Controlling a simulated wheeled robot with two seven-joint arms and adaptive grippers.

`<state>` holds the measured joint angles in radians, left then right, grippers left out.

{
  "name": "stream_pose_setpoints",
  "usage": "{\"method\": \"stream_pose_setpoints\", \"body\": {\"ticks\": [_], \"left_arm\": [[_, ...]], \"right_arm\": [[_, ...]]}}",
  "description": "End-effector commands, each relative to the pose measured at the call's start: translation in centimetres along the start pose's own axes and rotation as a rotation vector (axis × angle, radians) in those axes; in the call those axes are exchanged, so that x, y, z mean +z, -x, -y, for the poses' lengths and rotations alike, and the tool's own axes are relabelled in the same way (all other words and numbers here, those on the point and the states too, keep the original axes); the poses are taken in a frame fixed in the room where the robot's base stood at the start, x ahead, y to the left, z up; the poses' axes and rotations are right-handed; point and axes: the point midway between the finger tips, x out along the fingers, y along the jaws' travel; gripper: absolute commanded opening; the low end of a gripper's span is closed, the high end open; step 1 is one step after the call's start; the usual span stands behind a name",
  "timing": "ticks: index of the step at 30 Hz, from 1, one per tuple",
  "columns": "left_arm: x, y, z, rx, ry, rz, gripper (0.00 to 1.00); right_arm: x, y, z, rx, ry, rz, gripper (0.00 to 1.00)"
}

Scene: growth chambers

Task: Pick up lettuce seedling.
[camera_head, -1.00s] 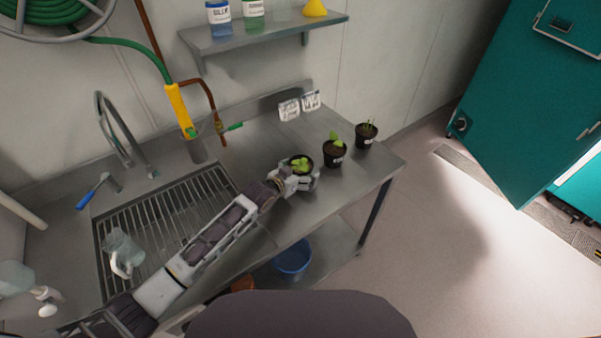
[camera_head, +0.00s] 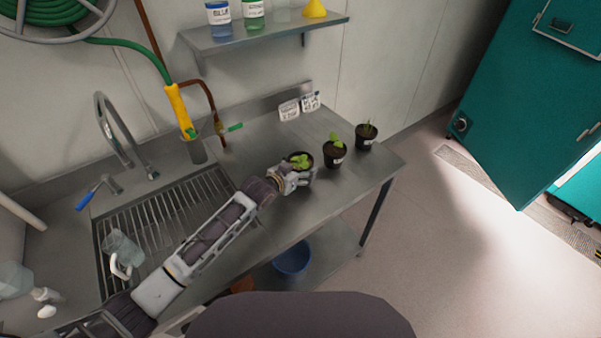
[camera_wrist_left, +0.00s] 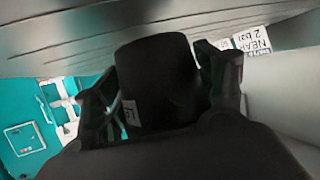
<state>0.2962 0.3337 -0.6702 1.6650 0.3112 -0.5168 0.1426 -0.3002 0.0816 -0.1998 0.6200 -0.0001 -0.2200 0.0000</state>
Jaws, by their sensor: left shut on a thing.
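My left gripper (camera_head: 301,176) is shut around a small black pot with a bright green leafy seedling (camera_head: 300,160), at the left of a row of pots on the steel bench. In the left wrist view the black pot (camera_wrist_left: 158,80) fills the middle between the two fingers of the left gripper (camera_wrist_left: 165,90), with a white label on its side. From these views I cannot tell whether the pot touches the bench. Two more potted seedlings stand to its right: a leafy green one (camera_head: 335,152) and a thin, upright one (camera_head: 366,136). My right gripper is not in view.
The steel bench (camera_head: 262,138) has two small label cards (camera_head: 300,105) at its back. A sink rack with a clear jug (camera_head: 122,252) lies left. A shelf (camera_head: 270,36) with bottles hangs above. A blue bucket (camera_head: 292,258) stands below. Open floor lies right.

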Motion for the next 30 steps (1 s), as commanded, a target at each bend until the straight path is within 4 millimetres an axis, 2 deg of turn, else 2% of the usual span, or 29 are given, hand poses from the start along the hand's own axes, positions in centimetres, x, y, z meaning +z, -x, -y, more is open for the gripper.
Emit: {"method": "stream_pose_setpoints", "body": {"ticks": [9, 15, 21, 30], "left_arm": [[-4.5, 1.8, 0.0, 0.0, -0.001, -0.005, 0.42], [-6.6, 2.7, 0.0, 0.0, 0.0, -0.003, 0.42], [-7.6, 3.1, 0.0, 0.0, 0.0, -0.003, 0.42], [-7.6, 3.1, 0.0, 0.0, 0.0, -0.002, 0.42]], "right_arm": [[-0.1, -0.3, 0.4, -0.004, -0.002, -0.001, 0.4], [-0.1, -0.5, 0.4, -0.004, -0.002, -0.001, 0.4], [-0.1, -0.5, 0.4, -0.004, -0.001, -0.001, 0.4], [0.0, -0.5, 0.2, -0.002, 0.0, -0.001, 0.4]]}}
